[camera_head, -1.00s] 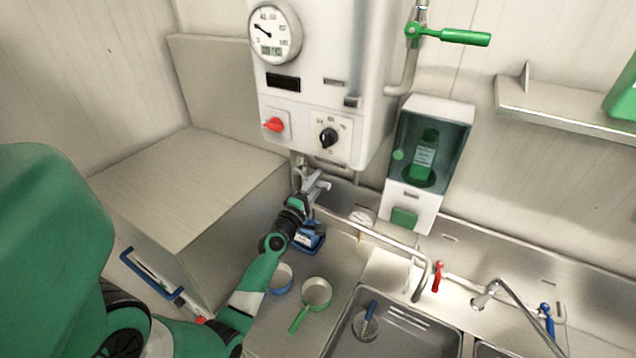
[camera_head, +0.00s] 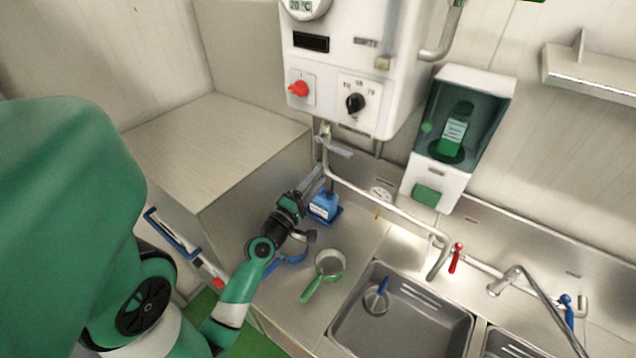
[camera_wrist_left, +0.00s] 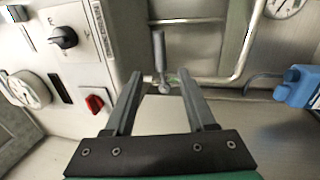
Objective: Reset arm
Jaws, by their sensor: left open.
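My left gripper (camera_head: 313,181) reaches up from the lower left and is below the wall kettle (camera_head: 340,75), with no object visible between its jaws. In the left wrist view its two grey fingers (camera_wrist_left: 159,88) are spread apart. A grey lever (camera_head: 338,148) under the kettle is apart from the fingers in the head view. It also shows beyond the fingertips in the left wrist view (camera_wrist_left: 160,58). My right gripper is not in view.
A blue container (camera_head: 324,205) stands close right of the left gripper. A green-handled pan (camera_head: 328,265), a sink (camera_head: 410,318) and a red tap handle (camera_head: 457,257) lie further right. A large steel box (camera_head: 215,150) stands left. A pipe runs along the back wall.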

